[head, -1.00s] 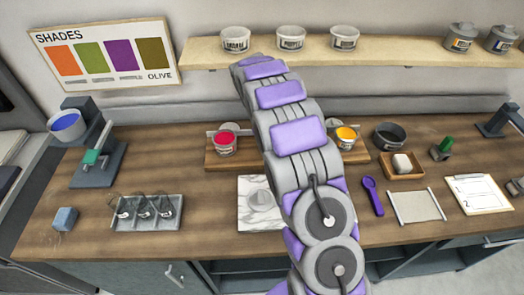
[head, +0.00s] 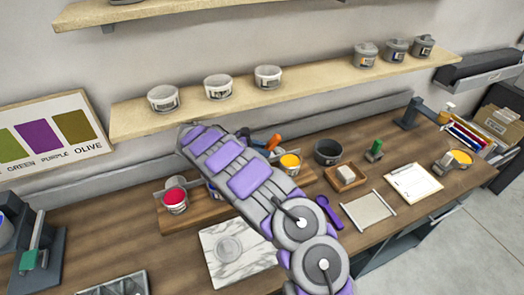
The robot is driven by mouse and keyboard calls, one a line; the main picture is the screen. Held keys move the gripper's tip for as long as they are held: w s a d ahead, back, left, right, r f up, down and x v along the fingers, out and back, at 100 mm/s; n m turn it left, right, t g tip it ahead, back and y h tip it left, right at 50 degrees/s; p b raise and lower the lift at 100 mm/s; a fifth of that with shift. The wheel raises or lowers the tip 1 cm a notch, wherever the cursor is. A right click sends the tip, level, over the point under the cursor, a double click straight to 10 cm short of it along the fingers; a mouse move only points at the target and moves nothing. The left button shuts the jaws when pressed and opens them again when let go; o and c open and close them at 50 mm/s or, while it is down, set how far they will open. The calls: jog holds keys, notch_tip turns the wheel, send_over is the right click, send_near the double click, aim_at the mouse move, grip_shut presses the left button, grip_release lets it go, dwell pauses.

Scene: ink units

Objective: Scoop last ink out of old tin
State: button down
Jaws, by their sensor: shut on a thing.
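My arm rises from the bottom and bends at the upper left; my gripper is hidden behind it in the head view. An open tin of red ink (head: 175,195) and an open tin of yellow ink (head: 290,165) stand on the wooden rack (head: 180,221), either side of my arm. A sliver of blue shows between them, mostly covered. Another open tin with yellow-orange ink (head: 458,159) is at the right end of the bench. I cannot tell which is the old tin. A purple scoop (head: 328,212) lies on the bench. An orange handle (head: 272,143) shows just behind my arm.
A marble slab (head: 222,275) lies in front of the rack. Right of my arm are a dark bowl (head: 328,151), a small wooden tray (head: 347,185), a pale sheet (head: 368,211) and a clipboard (head: 415,183). Shelves (head: 135,122) with lidded tins hang above.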

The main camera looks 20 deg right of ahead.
jog(key=shift+f+b, duration=0.4)
jog(key=shift+f, duration=0.4)
jog(key=shift+w+a+f+b, duration=0.1)
jog(key=shift+a+f+b, duration=0.25)
jog(key=shift+f, duration=0.95)
jog(key=shift+w+a+f+b, duration=0.15)
jog(key=shift+f+b, duration=0.45)
jog(key=shift+f, duration=0.65)
jog(key=shift+w+a+f+b, duration=0.1)
jog(key=shift+a+f+b, duration=0.25)
jog(key=shift+f, duration=0.95)
jog(key=shift+d+f, duration=0.1)
jog(key=shift+f, duration=0.25)
